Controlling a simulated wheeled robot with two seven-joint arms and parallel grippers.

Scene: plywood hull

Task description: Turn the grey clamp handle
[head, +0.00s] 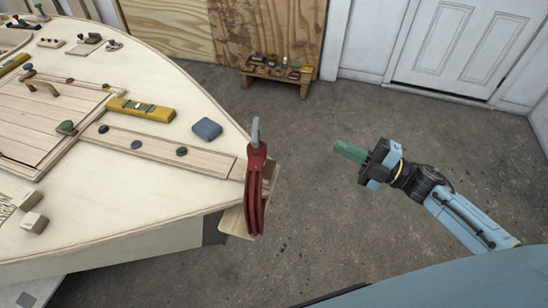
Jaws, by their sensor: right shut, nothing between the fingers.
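The grey clamp handle (255,131) stands upright at the top of a red clamp (255,195) at the pointed right end of the plywood hull (150,215). The red clamp hangs down over the edge beside a small wooden piece (234,219). My right gripper (340,149) has green fingers and is shut and empty. It is in open space to the right of the handle, clearly apart from it, pointing left. My left gripper is not in view.
On the deck lie a yellow level (141,109), a blue-grey block (207,129), two wooden blocks (33,221) and several small tools. A low wooden pallet (277,77) with items stands against the back wall. The floor (330,220) around my right gripper is clear.

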